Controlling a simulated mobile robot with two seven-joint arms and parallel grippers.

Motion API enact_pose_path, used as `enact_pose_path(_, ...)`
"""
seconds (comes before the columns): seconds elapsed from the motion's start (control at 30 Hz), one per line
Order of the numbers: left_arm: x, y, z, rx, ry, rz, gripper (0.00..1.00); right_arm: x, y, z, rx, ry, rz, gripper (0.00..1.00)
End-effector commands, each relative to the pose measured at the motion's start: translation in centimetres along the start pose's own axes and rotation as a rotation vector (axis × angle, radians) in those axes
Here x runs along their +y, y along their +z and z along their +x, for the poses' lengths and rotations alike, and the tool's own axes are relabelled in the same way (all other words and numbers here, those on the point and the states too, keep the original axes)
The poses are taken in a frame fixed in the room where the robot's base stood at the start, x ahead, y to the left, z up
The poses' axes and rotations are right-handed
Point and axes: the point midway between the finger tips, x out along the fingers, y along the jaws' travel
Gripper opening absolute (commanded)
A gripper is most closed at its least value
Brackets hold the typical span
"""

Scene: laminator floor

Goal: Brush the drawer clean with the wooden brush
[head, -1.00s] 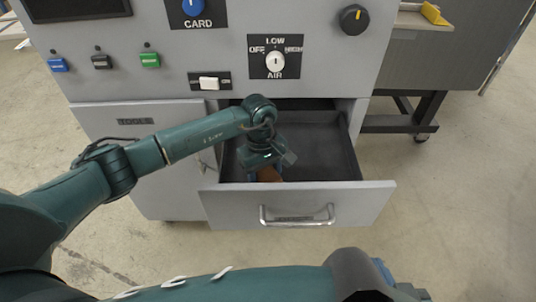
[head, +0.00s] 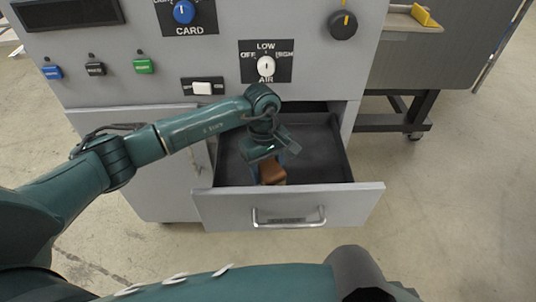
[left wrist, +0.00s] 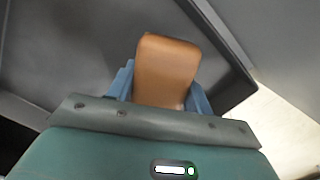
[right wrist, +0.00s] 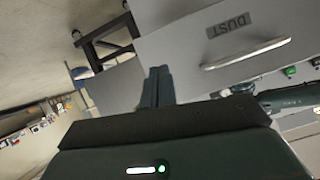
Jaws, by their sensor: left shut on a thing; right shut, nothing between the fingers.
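The drawer (head: 325,160) is pulled open at the bottom of the grey machine, with a dark interior and a silver handle on its front. My left gripper (head: 268,170) is down inside the drawer's left part, shut on the brown wooden brush (head: 272,174). In the left wrist view the brush (left wrist: 166,70) sits between the blue fingers, above the dark drawer floor. Its bristles are hidden, so I cannot tell whether they touch the floor. My right gripper (right wrist: 158,88) is shut and empty, outside the drawer, with the drawer front marked DUST (right wrist: 235,25) beyond it.
The machine's panel has a blue CARD knob (head: 184,12), a white AIR knob (head: 266,66) and a black knob (head: 343,25) above the drawer. A closed TOOLS door (head: 150,180) is at left. A bench (head: 420,60) stands at right. The floor in front is clear.

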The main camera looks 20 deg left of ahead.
Motion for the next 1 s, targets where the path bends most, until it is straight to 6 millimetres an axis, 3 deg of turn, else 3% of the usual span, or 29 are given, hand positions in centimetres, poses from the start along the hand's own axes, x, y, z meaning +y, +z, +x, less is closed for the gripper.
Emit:
enact_pose_path(0.4, 0.2, 0.3, -3.7, 0.002, 0.001, -0.014, 0.07, -0.1, -1.1, 0.5, -0.017, 0.001, -0.017, 0.00)
enact_pose_path(1.0, 0.2, 0.4, -3.9, 0.001, 0.002, -0.015, 0.07, -0.1, -0.8, 0.4, -0.023, 0.002, -0.019, 0.00)
